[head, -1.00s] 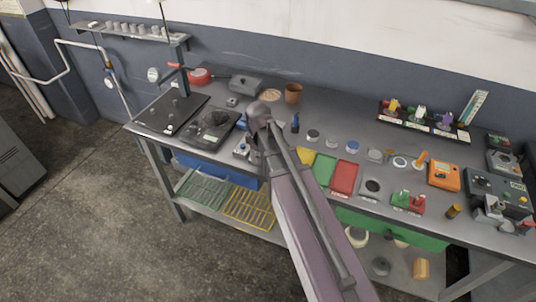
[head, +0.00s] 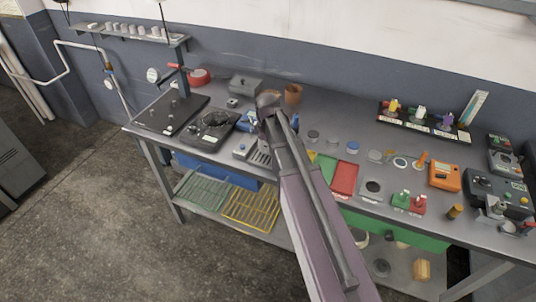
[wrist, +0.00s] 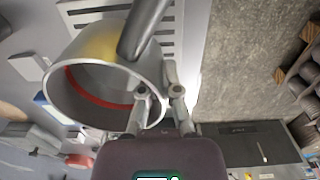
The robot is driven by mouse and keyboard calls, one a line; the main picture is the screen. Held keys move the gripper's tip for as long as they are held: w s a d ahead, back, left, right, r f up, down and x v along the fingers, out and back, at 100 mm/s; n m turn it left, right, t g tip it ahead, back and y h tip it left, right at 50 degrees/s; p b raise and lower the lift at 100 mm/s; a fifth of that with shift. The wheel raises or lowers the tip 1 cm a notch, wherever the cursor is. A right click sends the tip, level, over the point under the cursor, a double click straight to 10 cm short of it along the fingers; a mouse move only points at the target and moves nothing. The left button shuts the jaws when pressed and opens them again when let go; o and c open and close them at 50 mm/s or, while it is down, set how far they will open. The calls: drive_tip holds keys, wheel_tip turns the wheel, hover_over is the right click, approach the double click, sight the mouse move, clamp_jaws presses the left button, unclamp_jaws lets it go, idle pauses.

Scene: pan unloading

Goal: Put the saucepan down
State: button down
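The saucepan (wrist: 62,97) is a grey metal pan with a red band inside. It is large and close in the wrist view, left of centre, with its open mouth facing my camera. A dark bar, seemingly its handle, runs up from its rim. My gripper (wrist: 160,88) has one finger over the pan's mouth and the other outside its wall, and appears shut on it at the rim. The exact contact is hidden.
A slotted metal rack (head: 260,154) is on the bench near my arm. A black hotplate (head: 211,126), a dark board (head: 171,112), a red pan (head: 199,76) and a brown pot (head: 293,93) stand around it. Coloured trays (head: 344,178) lie to the right.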

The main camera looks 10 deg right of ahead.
drive_tip(key=shift+s+f+b, duration=0.1)
drive_tip(key=shift+f+b, duration=1.35)
drive_tip(key=shift+f, duration=0.3)
drive_tip(key=shift+f, duration=0.1)
drive_tip(key=c, duration=0.8)
unclamp_jaws()
wheel_tip(320, 180, up, 12)
drive_tip(key=p, duration=1.2)
